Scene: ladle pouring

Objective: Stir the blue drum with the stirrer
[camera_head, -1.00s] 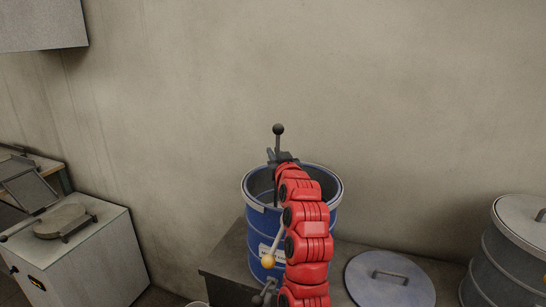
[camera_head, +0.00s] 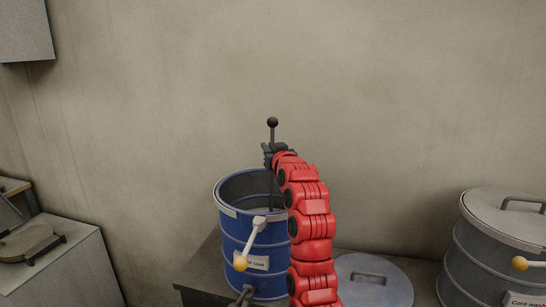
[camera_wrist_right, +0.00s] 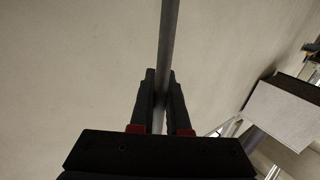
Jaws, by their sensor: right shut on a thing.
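The blue drum (camera_head: 234,240) stands open on a dark bench, with a pale label on its front. The stirrer (camera_head: 272,124) is a thin upright rod with a black ball on top. My right gripper (camera_head: 269,152) is shut on its rod just below the ball, above the drum's rear right rim. The rod runs down into the drum's right side; its lower end is hidden. In the right wrist view the rod (camera_wrist_right: 170,40) passes between the jaws (camera_wrist_right: 160,92) of my right gripper. My left gripper is not in view.
A white lever with a yellow knob (camera_head: 240,263) is on the drum's front. A round grey lid (camera_head: 385,290) lies right of the drum. A lidded grey drum (camera_head: 480,255) stands farther right. A pale cabinet (camera_head: 70,275) is at left. A plain wall is behind.

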